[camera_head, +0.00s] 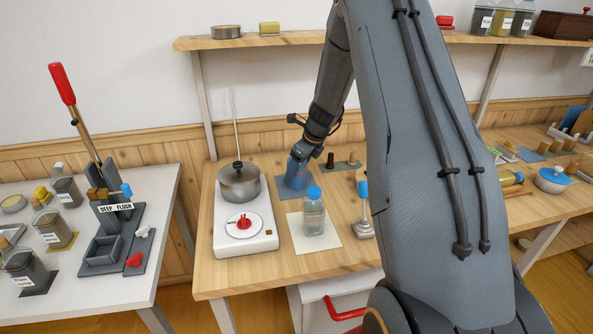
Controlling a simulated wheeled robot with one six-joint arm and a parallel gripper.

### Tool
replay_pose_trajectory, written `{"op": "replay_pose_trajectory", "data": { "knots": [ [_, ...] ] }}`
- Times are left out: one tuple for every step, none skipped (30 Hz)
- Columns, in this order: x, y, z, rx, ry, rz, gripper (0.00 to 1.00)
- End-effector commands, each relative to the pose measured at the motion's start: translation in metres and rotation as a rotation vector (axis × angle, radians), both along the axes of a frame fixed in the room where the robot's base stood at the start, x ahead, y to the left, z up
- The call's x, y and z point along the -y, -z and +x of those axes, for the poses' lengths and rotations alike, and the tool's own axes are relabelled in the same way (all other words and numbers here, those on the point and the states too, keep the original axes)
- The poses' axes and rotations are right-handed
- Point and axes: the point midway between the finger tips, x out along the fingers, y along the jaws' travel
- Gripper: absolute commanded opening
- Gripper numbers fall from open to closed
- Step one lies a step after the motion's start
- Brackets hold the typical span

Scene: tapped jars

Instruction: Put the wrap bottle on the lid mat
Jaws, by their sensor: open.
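A clear bottle with a blue cap (313,216) stands upright on a cream mat (333,245) at the front of the wooden table. Behind it, a blue item (296,175), possibly a wrapped bottle, stands on a blue-grey mat (283,191). My gripper (301,158) is open and points down at the top of this blue item. I cannot tell whether the fingers touch it. No label shows which bottle is the wrap bottle or which mat is the lid mat.
A white hot plate (245,239) with a steel pot (239,187) stands left of the bottles. A blue-topped stand (363,213) is to the right. Small pegs on a dark mat (347,165) lie behind. My arm hides much of the table's right side. A shelf (270,41) runs above.

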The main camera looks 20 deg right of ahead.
Motion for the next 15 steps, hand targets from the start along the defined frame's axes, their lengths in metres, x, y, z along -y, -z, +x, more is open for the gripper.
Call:
{"op": "replay_pose_trajectory", "data": {
  "knots": [
    [0.000,-0.001,0.000,0.000,0.000,0.000,0.62],
    [0.000,-0.003,0.000,0.000,0.000,0.000,0.62],
    [0.000,-0.005,0.000,0.001,0.000,0.000,0.62],
    [0.001,-0.007,-0.001,0.001,0.000,0.000,0.62],
    [0.002,-0.010,-0.001,0.002,-0.001,-0.001,0.62],
    [0.003,-0.014,-0.003,0.003,0.000,-0.001,0.62],
    [0.004,-0.018,-0.004,0.003,0.000,-0.001,0.62],
    [0.005,-0.022,-0.006,0.003,0.001,-0.001,0.62],
    [0.007,-0.029,-0.008,0.004,0.002,-0.002,0.62],
    [0.008,-0.034,-0.010,0.004,0.001,-0.001,0.62],
    [0.010,-0.040,-0.011,0.005,0.001,-0.002,0.62],
    [0.011,-0.047,-0.014,0.004,0.002,-0.002,0.62],
    [0.012,-0.053,-0.016,0.005,0.002,-0.001,0.62],
    [0.013,-0.058,-0.018,0.003,0.001,-0.001,0.62],
    [0.015,-0.066,-0.021,0.005,0.000,-0.002,0.62]
  ]
}}
